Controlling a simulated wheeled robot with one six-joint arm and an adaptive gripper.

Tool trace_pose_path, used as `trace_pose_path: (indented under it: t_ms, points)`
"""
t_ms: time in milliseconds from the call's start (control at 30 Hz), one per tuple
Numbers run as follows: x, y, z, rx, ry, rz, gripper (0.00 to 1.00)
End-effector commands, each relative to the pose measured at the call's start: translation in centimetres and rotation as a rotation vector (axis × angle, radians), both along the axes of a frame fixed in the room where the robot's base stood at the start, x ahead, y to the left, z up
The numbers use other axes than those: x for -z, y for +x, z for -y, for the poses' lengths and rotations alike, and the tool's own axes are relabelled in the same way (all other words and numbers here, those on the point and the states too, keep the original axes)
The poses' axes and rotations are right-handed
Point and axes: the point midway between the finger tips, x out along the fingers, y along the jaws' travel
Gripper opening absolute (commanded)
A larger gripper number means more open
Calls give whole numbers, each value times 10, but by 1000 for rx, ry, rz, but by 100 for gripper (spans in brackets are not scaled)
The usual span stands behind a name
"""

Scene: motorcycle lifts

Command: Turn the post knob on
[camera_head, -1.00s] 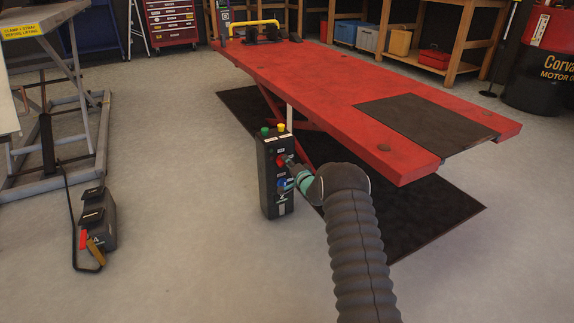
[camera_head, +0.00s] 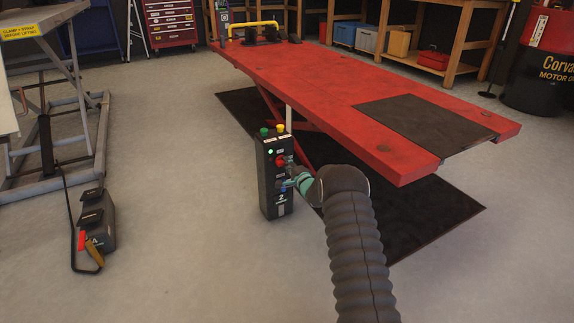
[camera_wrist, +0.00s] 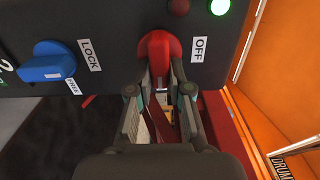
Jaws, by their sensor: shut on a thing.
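A black control post (camera_head: 266,190) stands on the floor beside the red lift table. Its red knob (camera_head: 281,161) is on the upper part of its face, and a blue knob (camera_head: 283,186) is lower. In the wrist view the red knob (camera_wrist: 160,44) is beside an "OFF" label, and the blue knob (camera_wrist: 47,62) is beside a "LOCK" label. My gripper (camera_wrist: 160,72) is shut on the red knob, one finger on each side. A green lamp (camera_wrist: 219,6) is lit on the panel, with a dark red lamp (camera_wrist: 178,7) beside it.
The red lift table (camera_head: 340,90) extends behind and right of the post, above a black mat (camera_head: 440,205). A black box (camera_head: 95,218) with a cable lies on the floor at left, near a grey lift frame (camera_head: 100,130). The floor between is clear.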

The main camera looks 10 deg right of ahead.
Motion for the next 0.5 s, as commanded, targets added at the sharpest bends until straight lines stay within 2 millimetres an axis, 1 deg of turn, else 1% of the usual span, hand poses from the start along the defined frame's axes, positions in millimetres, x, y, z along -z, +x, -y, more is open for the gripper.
trace_pose_path:
  t_ms: [267,300,367,500]
  points:
    - [-1,1,0,2,3,1,0]
    - [-1,1,0,2,3,1,29]
    - [-1,1,0,2,2,2,44]
    - [-1,0,0,1,1,1,44]
